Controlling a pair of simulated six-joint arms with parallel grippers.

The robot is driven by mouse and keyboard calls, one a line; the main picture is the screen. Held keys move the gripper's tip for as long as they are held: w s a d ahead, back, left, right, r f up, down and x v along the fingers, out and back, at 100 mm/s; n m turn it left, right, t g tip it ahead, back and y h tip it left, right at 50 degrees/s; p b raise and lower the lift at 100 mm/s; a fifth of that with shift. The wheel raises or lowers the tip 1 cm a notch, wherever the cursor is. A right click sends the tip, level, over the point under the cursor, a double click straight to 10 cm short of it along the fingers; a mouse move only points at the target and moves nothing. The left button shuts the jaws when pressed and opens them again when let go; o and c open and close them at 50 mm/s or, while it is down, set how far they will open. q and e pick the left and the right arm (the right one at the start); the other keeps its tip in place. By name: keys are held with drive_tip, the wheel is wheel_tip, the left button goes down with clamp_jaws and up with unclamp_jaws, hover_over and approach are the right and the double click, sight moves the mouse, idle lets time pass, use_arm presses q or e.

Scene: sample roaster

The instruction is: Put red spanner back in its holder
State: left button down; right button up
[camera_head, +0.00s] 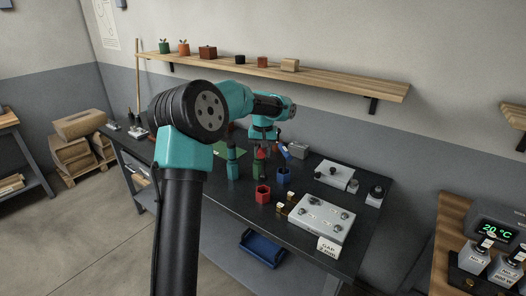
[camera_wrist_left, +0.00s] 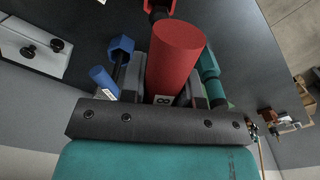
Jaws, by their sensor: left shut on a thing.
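My left gripper (camera_head: 262,148) points down over the bench and is shut on the red spanner (camera_head: 261,154). In the left wrist view, the red spanner's thick round handle (camera_wrist_left: 175,58) sits between the gripper fingers (camera_wrist_left: 165,88), with a small label near its base; its lower end is hidden. The red six-sided holder (camera_head: 263,194) stands on the bench, nearer the front edge than the gripper; part of it shows in the wrist view (camera_wrist_left: 158,6). It looks empty. My right gripper is not in view.
A blue holder (camera_head: 284,176) with a tilted blue spanner (camera_head: 286,151) stands to the right. A grey panel box (camera_head: 322,218) is at the right.

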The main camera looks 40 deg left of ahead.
sight(263, 176)
use_arm(q)
drive_tip(key=shift+f, duration=4.85)
drive_tip(key=c, duration=0.8)
unclamp_jaws()
wheel_tip(263, 176, up, 17)
drive_tip(key=shift+r, duration=0.2)
